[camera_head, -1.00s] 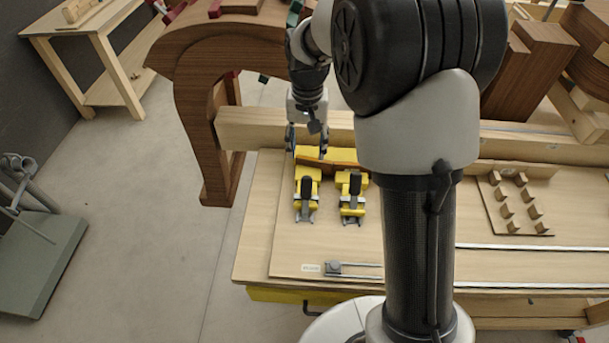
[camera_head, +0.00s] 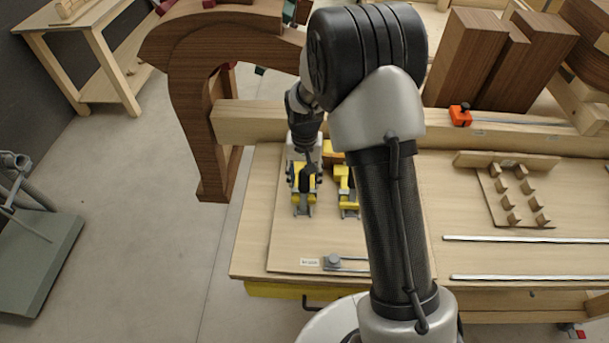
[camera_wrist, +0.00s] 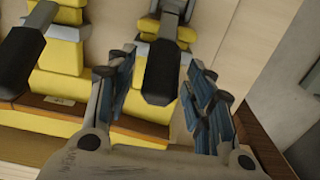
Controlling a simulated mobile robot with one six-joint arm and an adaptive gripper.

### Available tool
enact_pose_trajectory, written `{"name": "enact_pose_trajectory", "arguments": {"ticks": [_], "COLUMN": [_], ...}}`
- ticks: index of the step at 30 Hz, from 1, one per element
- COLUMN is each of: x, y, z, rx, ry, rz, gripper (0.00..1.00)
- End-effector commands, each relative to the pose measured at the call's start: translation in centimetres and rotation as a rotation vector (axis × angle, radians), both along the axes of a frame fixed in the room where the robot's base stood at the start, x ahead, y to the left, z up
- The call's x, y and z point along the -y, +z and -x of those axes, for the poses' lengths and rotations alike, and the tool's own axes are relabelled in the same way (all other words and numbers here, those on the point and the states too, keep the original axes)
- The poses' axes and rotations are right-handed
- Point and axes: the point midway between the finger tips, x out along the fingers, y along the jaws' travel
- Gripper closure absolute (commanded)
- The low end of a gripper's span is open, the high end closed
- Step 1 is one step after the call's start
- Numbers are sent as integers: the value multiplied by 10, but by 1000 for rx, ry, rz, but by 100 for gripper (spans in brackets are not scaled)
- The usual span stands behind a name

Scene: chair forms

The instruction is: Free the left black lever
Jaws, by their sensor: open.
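Two yellow toggle clamps with black levers stand side by side on the wooden board. The left black lever (camera_head: 304,181) is upright on the left clamp (camera_head: 296,197). My gripper (camera_head: 305,168) is over this clamp and partly hides it. In the wrist view, my open gripper (camera_wrist: 160,62) has one blue-padded finger on each side of the left black lever (camera_wrist: 163,75), with gaps showing. The right clamp (camera_head: 348,203) is partly hidden by my arm. Its black lever (camera_wrist: 22,48) lies outside the fingers, at the left of the wrist view.
A curved brown wooden form (camera_head: 190,110) rises behind and left of the clamps. A light wooden beam (camera_head: 255,120) runs behind them. A pegged board (camera_head: 520,195) and metal rails (camera_head: 520,240) are at the right. The board's front is mostly clear.

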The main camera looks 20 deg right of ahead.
Motion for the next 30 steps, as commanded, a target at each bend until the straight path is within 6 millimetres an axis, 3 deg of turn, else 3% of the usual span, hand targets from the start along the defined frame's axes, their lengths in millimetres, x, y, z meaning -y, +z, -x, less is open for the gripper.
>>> {"name": "enact_pose_trajectory", "arguments": {"ticks": [5,26,30], "x": [0,0,0], "y": [0,1,1], "z": [0,0,0], "rx": [0,0,0], "ry": [0,0,0], "rz": [0,0,0], "gripper": [52,99,100]}}
